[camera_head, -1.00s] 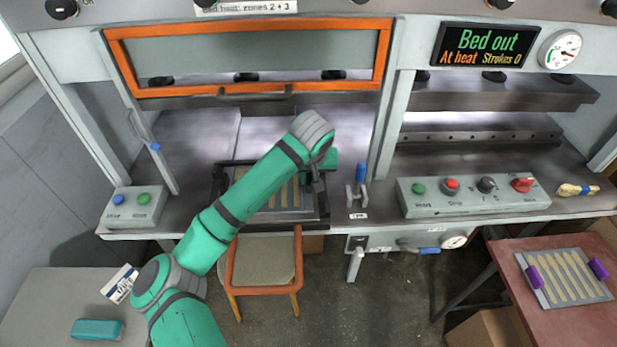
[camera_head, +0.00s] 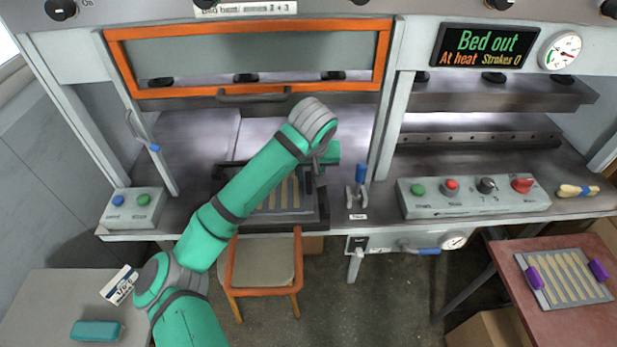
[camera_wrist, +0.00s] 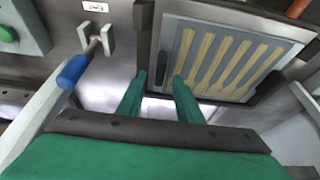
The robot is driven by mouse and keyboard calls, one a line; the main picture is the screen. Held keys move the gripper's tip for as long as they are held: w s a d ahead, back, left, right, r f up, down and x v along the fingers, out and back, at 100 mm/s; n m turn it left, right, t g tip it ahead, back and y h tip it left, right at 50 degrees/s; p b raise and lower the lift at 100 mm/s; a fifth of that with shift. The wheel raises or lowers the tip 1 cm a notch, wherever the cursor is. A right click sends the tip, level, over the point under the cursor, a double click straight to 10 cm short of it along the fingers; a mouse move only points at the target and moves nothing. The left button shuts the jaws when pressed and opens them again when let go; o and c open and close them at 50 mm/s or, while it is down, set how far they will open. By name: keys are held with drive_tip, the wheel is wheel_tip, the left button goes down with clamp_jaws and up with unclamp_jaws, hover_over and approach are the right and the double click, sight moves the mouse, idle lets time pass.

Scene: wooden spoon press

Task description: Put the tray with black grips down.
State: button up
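The tray with black grips (camera_head: 284,211) is a grey plate with pale wooden spoon blanks, lying flat on the press bed inside a dark frame. It also shows in the wrist view (camera_wrist: 232,97). One black grip (camera_wrist: 161,77) stands at its near edge in the wrist view. The far grip is not clear, and my arm covers the tray's left part in the head view. My gripper (camera_wrist: 159,78) has its two green fingers apart on either side of the near grip, with gaps visible between fingers and grip.
The orange-framed guard (camera_head: 250,97) is raised above the bed. A blue-handled lever (camera_head: 361,173) stands right of the tray, close to my gripper. A tray with purple grips (camera_head: 566,277) lies on the red table at right. An orange-edged stool (camera_head: 264,262) stands in front.

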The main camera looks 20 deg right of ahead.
drive_tip(key=v, duration=0.7)
drive_tip(key=shift+s+r, duration=0.2)
drive_tip(key=shift+r, duration=0.1)
drive_tip(key=shift+a, duration=0.1)
